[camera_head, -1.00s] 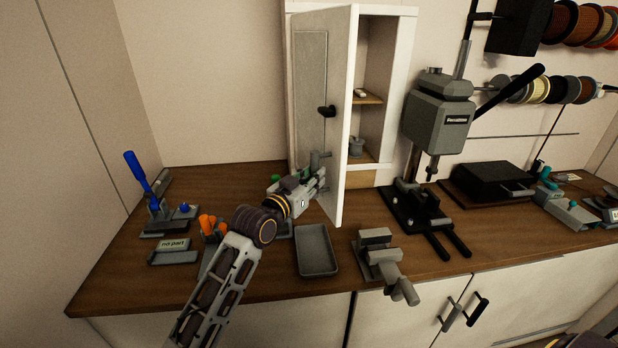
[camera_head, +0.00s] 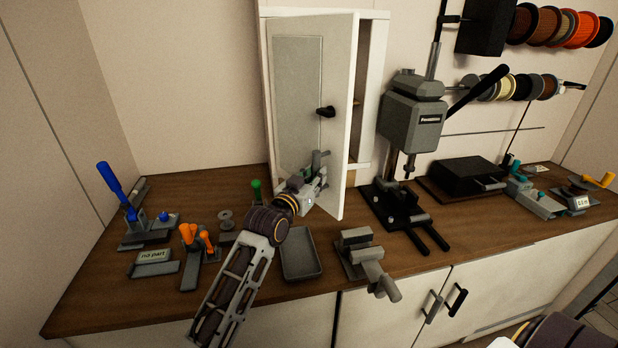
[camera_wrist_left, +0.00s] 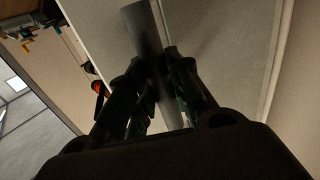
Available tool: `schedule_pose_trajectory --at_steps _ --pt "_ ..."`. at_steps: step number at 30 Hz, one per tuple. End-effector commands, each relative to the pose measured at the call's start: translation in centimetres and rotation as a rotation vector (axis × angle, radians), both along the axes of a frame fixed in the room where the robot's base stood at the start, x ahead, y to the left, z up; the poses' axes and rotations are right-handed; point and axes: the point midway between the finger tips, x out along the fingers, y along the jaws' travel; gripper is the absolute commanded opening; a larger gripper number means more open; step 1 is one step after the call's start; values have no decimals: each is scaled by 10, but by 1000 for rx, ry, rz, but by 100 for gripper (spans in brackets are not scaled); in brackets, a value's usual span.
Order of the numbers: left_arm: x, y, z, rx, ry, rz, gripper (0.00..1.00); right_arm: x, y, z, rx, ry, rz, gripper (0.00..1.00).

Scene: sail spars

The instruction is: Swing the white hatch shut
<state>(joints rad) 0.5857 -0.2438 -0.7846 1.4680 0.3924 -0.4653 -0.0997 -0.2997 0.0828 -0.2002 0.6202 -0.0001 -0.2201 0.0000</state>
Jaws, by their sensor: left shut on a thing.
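The white hatch (camera_head: 313,85) is a tall cabinet door with a grey inset panel and a black knob (camera_head: 326,112). It stands partly open on the white cabinet (camera_head: 376,60), with a narrow strip of the inside showing at the right. My left gripper (camera_head: 318,168) is low at the hatch's outer face, below the knob. In the left wrist view, its fingers (camera_wrist_left: 152,85) are closed around a grey rod (camera_wrist_left: 143,28), with the pale hatch face behind. I cannot tell whether the rod touches the hatch. My right gripper is out of view.
A grey tray (camera_head: 300,254) and a grey clamp block (camera_head: 362,250) stand in front of the hatch on the wooden bench. A drill press (camera_head: 412,110) stands right of the cabinet. Blue-handled (camera_head: 110,182) and orange-handled (camera_head: 190,240) clamps are at the left.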

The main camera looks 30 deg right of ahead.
Motion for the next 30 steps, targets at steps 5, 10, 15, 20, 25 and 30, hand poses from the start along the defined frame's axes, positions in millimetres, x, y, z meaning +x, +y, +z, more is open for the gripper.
schedule_pose_trajectory --at_steps 5,10,15,20,25,30 --pt "-3 -5 3 -5 -1 -4 0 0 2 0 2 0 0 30" --pt "-3 -6 3 -4 -1 -5 0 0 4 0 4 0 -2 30" --pt "-3 -9 2 -3 2 -5 0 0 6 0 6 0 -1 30" --pt "0 -18 0 2 5 -4 0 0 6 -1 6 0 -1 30" --pt "1 -18 -2 3 7 -1 0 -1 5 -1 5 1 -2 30" --pt "4 -25 -2 3 8 1 0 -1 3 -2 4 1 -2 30"
